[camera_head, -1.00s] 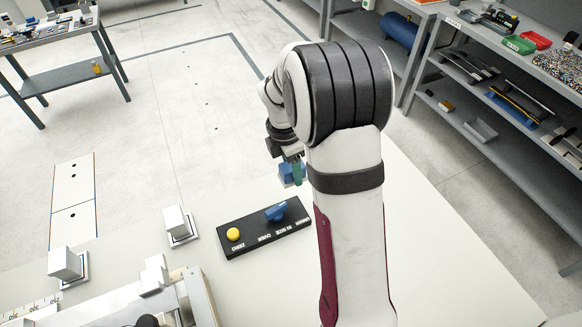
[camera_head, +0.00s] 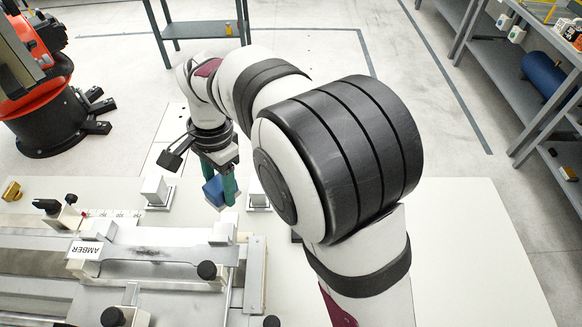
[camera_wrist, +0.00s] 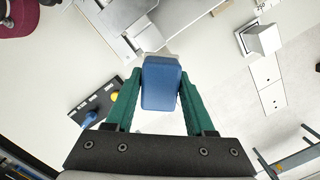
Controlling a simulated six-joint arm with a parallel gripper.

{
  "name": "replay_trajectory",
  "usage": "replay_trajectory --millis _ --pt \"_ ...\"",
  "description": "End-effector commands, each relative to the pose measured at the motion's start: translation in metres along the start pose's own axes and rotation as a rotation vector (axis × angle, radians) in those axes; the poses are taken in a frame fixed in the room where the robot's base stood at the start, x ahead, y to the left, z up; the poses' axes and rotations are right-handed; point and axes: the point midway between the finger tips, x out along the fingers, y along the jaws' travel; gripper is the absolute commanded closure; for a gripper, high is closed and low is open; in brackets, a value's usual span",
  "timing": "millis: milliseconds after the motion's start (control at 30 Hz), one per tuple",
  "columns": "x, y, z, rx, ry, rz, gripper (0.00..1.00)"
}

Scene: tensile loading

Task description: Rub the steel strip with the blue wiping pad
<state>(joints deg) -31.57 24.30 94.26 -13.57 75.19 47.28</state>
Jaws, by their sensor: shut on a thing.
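The steel strip (camera_head: 152,254) lies flat in a metal fixture beside the "AMBER" label in the head view, with a dark smudge along its middle. My gripper (camera_head: 221,192) hangs beyond the fixture's right part and is shut on the blue wiping pad (camera_head: 213,191). The pad appears clear of the strip. In the wrist view, the blue pad (camera_wrist: 161,84) sits between the two green fingers of my gripper (camera_wrist: 161,80). A pale layer shows at the pad's far edge. I cannot make out the strip clearly in the wrist view.
White blocks on small plates (camera_head: 156,190) stand behind the fixture. Black knobs (camera_head: 207,270) stick up around it. A black panel (camera_wrist: 97,104) with a yellow button and blue knob lies on the table. The table's right part (camera_head: 470,250) is clear.

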Motion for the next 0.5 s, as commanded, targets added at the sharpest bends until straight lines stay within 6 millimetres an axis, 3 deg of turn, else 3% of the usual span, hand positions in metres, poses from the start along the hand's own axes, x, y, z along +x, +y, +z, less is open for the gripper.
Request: replay_trajectory --millis 100,200,333,500 --pt "-0.005 -0.008 0.058 0.320 0.000 -0.041 0.90" --pt "-0.008 -0.010 0.096 0.558 0.001 -0.071 0.90" --pt "-0.011 -0.009 0.127 0.761 0.001 -0.095 0.90" --pt "-0.011 -0.007 0.139 0.859 0.002 -0.105 0.90"
